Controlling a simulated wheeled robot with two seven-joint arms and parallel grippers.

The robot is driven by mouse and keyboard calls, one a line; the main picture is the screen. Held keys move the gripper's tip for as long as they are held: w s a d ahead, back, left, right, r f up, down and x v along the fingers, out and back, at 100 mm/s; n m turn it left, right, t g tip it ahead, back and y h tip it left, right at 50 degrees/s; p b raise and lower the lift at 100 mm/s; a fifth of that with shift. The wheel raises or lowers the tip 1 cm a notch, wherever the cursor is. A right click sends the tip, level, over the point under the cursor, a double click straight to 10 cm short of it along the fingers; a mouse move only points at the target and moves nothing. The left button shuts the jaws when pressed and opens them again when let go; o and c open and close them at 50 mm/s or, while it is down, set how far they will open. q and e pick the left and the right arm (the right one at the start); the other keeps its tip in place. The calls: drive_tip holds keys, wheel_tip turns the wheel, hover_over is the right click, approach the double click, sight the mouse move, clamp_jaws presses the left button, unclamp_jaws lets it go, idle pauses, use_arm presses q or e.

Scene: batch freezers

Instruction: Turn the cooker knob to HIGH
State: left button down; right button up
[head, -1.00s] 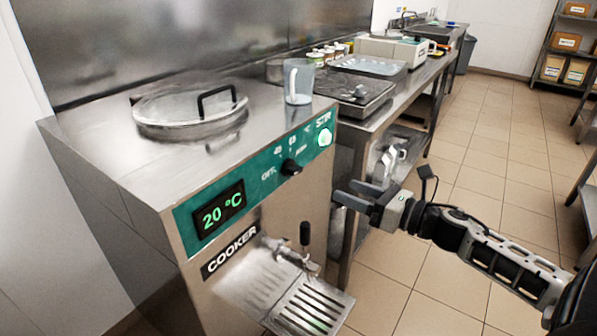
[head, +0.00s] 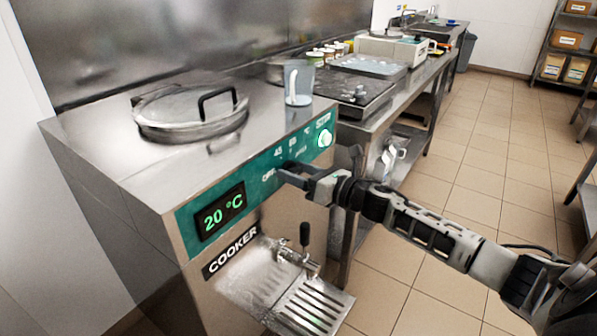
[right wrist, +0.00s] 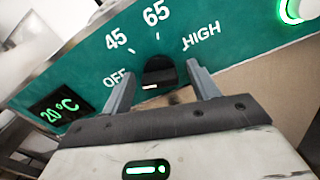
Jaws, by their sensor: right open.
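The cooker (head: 150,180) is a steel cabinet with a green panel whose display reads 20 °C. Its black knob (right wrist: 159,75) shows in the right wrist view, among the marks OFF, 45, 65 and HIGH. A pale mark on the knob's lower edge lies on the OFF side. My right gripper (right wrist: 160,88) is open, with one finger on each side of the knob. I cannot tell whether the fingers touch it. In the head view the right gripper (head: 292,174) is at the panel and hides the knob. My left gripper is not in view.
A lit STIR button (head: 325,138) is right of the knob. Below are a tap with a black handle (head: 305,234) and a drip grate (head: 310,305). A clear jug (head: 298,82) and a round lid (head: 190,105) are on the cooker top. Floor at right is clear.

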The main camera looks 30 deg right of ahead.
drive_tip(key=shift+c, duration=0.3)
drive_tip(key=c, duration=0.9)
drive_tip(key=shift+c, duration=0.2)
